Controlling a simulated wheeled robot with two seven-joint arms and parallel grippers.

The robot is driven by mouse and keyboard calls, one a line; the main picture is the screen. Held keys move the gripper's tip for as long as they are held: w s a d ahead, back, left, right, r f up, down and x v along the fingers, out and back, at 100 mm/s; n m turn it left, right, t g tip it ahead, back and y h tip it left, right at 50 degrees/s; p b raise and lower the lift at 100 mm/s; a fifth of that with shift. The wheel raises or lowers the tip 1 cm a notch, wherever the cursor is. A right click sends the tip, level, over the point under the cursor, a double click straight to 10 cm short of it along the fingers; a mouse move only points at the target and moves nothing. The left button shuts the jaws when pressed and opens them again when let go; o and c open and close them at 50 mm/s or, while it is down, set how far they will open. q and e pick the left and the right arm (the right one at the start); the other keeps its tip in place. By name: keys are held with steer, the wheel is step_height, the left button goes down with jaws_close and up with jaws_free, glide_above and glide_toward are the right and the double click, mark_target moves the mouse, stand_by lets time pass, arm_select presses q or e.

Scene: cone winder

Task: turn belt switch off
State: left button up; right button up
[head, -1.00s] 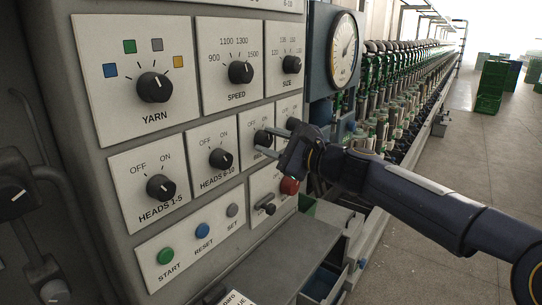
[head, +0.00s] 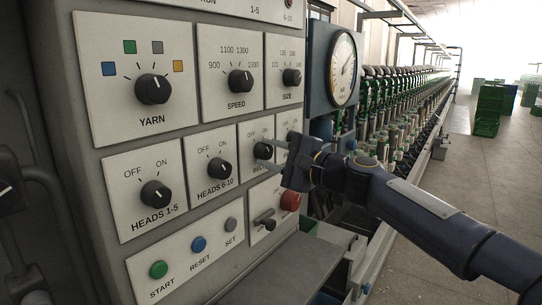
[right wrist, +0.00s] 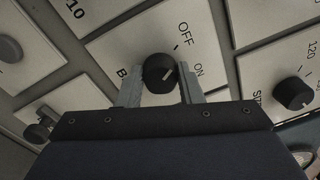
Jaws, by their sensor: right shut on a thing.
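The belt switch is a round black knob (head: 263,150) on a light panel plate, in the middle row of the control panel. Its OFF and ON labels show, but the name below it is partly hidden. My right gripper (head: 266,152) reaches in from the right and is shut on the knob. In the right wrist view, the knob (right wrist: 159,73) sits between the two grey fingers (right wrist: 160,90). The white mark on the knob points toward the side of the labels, roughly between OFF and ON. I cannot tell its exact setting. My left gripper is not in view.
The HEADS 6-10 knob (head: 220,168) is just left of the belt knob. A red button (head: 290,201) and a small black lever (head: 264,224) are below. A gauge (head: 343,67) stands to the right. A grey shelf (head: 275,270) juts out under the panel.

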steer(key=o, duration=1)
steer(key=shift+d, duration=0.1)
steer(key=shift+s+d+f, duration=0.1)
steer(key=shift+s+d, duration=0.15)
steer(key=shift+d, duration=0.05)
steer(key=b+v, duration=0.2)
steer(key=v, duration=0.5)
steer(key=shift+a, duration=0.1)
